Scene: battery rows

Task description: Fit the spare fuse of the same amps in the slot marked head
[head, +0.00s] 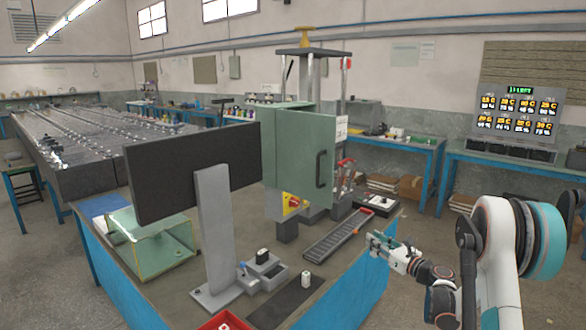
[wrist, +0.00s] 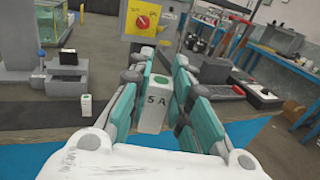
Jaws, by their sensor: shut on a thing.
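My gripper (head: 377,243) is at the right end of the workbench, beyond its blue front edge in the head view. In the wrist view my gripper (wrist: 153,95) is shut on a pale fuse (wrist: 153,112) with a green top and "5 A" on its face. The fuse is upright between the teal fingers, which hide its sides. A second pale fuse (wrist: 85,105) with a green top stands apart on the bench; it also shows in the head view (head: 306,279). I cannot read any slot marked head.
A green cabinet (head: 305,160) with a handled door stands mid-bench. A yellow panel with a red knob (wrist: 142,22) is ahead. A grey block with a black piece (head: 262,257), a dark mat (head: 285,302), a slatted tray (head: 338,236) and a red tray (head: 224,321) are on the bench.

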